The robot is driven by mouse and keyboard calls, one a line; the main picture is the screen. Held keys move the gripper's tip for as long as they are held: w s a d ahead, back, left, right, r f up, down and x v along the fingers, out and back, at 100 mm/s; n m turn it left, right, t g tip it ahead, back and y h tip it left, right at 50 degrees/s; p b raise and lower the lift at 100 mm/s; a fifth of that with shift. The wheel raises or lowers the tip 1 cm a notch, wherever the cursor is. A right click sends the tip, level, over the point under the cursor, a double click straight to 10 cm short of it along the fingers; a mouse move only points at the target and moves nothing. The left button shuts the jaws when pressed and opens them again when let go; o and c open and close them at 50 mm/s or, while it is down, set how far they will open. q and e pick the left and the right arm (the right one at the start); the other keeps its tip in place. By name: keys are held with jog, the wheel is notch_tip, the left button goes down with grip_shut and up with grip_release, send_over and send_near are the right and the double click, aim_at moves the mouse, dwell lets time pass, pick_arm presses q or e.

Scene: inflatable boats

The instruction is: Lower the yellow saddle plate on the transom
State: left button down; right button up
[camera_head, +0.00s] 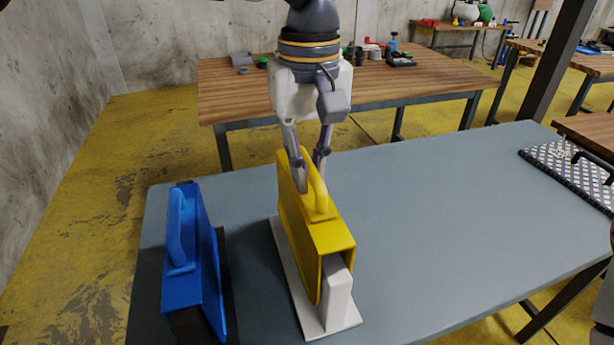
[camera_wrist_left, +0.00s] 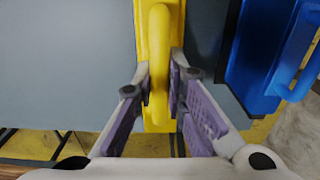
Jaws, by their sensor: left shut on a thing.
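The yellow saddle plate (camera_head: 336,236) has a raised loop handle on top and straddles the white transom (camera_head: 338,290), which stands on a flat white base on the grey table. The near end of the transom shows below the plate's top. I cannot tell whether the plate rests on it or hangs just above. My left gripper (camera_head: 308,183) comes down from above and is shut on the plate's handle. In the left wrist view its fingers flank the yellow handle (camera_wrist_left: 159,60). My right gripper is not in view.
A blue saddle plate (camera_head: 206,262) with a handle sits over a dark support to the left, close by. The grey table (camera_head: 440,220) is clear to the right, up to a metal checker plate (camera_head: 570,170). A wooden bench (camera_head: 430,85) with small items stands behind.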

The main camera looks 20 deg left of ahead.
pick_arm(q)
notch_tip(320, 180, up, 12)
dwell(1.2)
